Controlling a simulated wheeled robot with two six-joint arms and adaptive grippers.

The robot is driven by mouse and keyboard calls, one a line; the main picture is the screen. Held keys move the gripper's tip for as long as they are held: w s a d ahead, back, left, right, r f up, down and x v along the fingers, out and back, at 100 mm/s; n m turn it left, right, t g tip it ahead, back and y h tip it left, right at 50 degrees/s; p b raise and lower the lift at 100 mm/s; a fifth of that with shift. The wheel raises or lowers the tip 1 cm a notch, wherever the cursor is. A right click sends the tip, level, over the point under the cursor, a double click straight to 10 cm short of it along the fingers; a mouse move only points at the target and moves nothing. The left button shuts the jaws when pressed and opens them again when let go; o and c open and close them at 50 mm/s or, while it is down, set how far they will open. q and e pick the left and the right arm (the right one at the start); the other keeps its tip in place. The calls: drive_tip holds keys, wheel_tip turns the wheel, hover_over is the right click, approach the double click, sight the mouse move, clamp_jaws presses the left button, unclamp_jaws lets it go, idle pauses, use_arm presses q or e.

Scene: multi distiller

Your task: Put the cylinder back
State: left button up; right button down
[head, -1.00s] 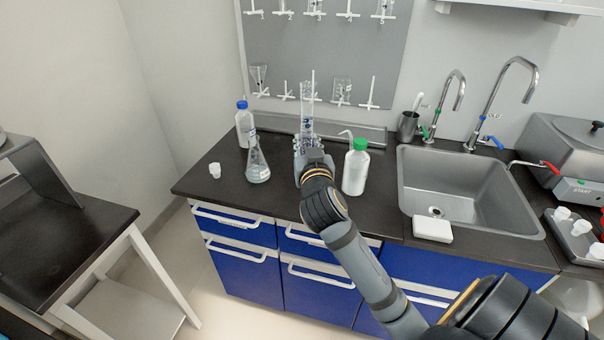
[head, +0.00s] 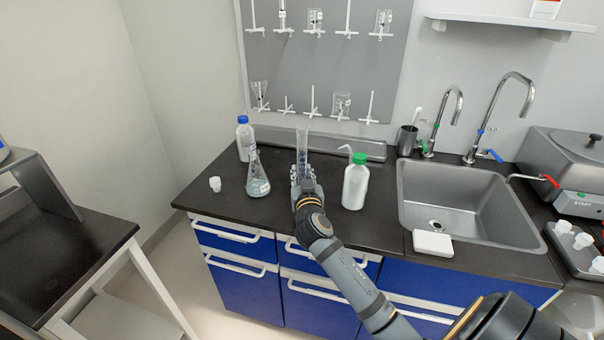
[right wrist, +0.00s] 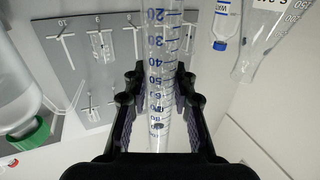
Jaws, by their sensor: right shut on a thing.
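My right gripper (head: 303,180) is shut on a clear graduated cylinder (head: 302,144) over the dark counter between the flask and the wash bottle. The cylinder stands about upright. In the right wrist view the cylinder (right wrist: 163,50) runs between the two black fingers (right wrist: 158,103), with blue scale numbers on its wall. Its foot is hidden behind the gripper in the head view, so I cannot tell whether it touches the counter. A grey pegboard (head: 325,75) with white pegs and some glassware hangs on the wall behind. My left gripper is not in view.
A conical flask (head: 257,178) and a blue-capped bottle (head: 245,140) stand to the left, with a small white cap (head: 215,184) nearby. A green-capped wash bottle (head: 355,184) stands close on the right. Beyond it is the sink (head: 465,195) with tall taps.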

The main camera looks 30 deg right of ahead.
drive_tip(key=shift+f, duration=0.15)
drive_tip(key=c, duration=1.1)
unclamp_jaws()
drive_tip(key=shift+r, duration=0.2)
drive_tip(key=b+v, duration=0.1)
drive_tip(key=v, duration=1.1)
drive_tip(key=shift+b, duration=0.4)
